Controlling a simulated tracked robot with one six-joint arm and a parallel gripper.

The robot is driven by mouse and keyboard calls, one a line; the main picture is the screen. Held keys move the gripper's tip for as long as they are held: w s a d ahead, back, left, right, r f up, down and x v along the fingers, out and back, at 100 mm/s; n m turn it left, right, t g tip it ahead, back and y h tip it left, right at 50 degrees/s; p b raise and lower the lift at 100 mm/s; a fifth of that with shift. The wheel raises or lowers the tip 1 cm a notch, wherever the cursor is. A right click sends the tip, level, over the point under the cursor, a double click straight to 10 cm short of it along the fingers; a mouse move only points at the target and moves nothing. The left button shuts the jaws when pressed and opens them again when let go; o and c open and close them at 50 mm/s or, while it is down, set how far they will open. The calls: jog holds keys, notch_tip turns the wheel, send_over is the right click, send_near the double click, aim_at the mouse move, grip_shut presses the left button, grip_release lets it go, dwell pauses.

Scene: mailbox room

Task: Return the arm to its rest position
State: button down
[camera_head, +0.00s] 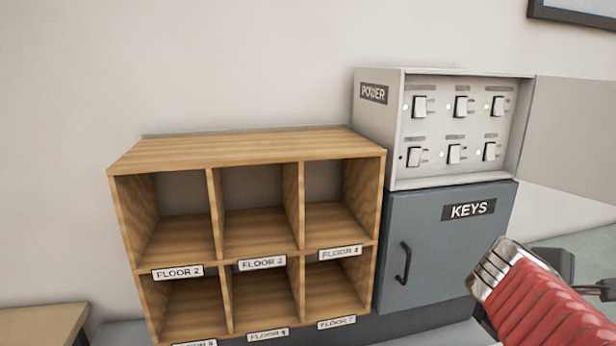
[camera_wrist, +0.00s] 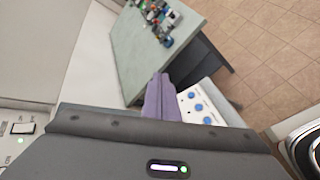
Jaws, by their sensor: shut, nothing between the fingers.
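My gripper (camera_wrist: 160,80) shows in the wrist view as purple fingers. They are closed together and empty, with the tips pointing away toward the green-topped table. In the head view my red-sleeved arm comes in at the lower right, in front of the right side of the grey key cabinet (camera_head: 425,250). The fingers cannot be made out there.
The power box (camera_head: 375,125) stands on the key cabinet with its door (camera_head: 580,130) swung open right. Wooden pigeonholes (camera_head: 250,147) stand left. The wrist view shows a green-topped table (camera_wrist: 135,60) with small parts, a white panel with blue buttons (camera_wrist: 200,107), and tiled floor.

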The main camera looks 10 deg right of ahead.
jog(key=a+f+m+t+y, duration=0.1)
jog(key=a+f+m+y, duration=0.1)
jog(key=a, duration=0.9)
jog(key=a+f+m+t+y, duration=0.1)
jog(key=a+f+m+y, duration=0.2)
jog(key=a, duration=0.8)
jog(key=a+f+m+t+y, duration=0.1)
jog(key=a+f+y, duration=0.4)
jog(key=a, duration=0.7)
jog(key=shift+f+m+y, duration=0.35)
jog(key=shift+m+y, duration=0.45)
jog(key=shift+m, duration=0.1)
jog(key=shift+d, duration=0.15)
